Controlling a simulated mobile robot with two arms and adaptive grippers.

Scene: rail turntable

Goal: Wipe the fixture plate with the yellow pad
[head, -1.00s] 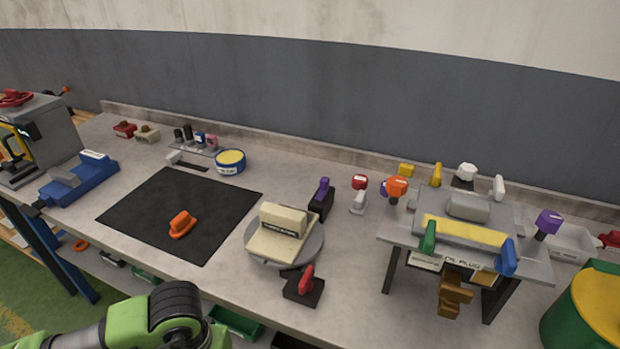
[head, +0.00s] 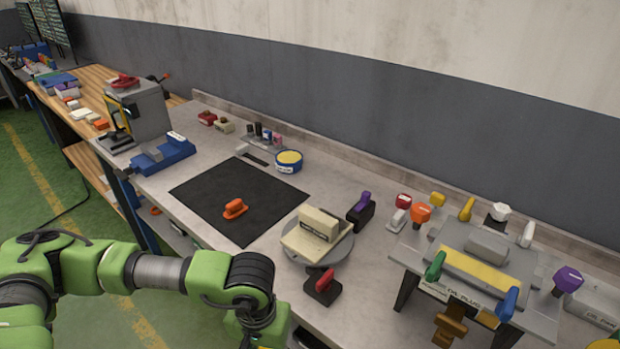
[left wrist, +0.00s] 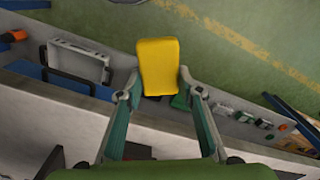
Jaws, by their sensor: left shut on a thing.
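The yellow pad (left wrist: 158,65) is between the fingertips of my left gripper (left wrist: 159,85), which is shut on it, in the left wrist view. The pad is above the floor, beside the bench. In the head view my left arm comes in along the bottom, in front of the bench edge, and its gripper is cut off below. A raised grey plate on legs (head: 518,262), with coloured handles around it and a yellow strip, stands on the bench at right; it looks like the fixture plate. My right gripper is in neither view.
A grey turntable (head: 340,252) carries a beige block (head: 318,225). A black mat (head: 215,190) holds an orange handled piece (head: 234,208). A red-handled block (head: 322,287) stands near the front edge. A blue round tin (head: 289,162) and a blue vise (head: 160,155) stand further back.

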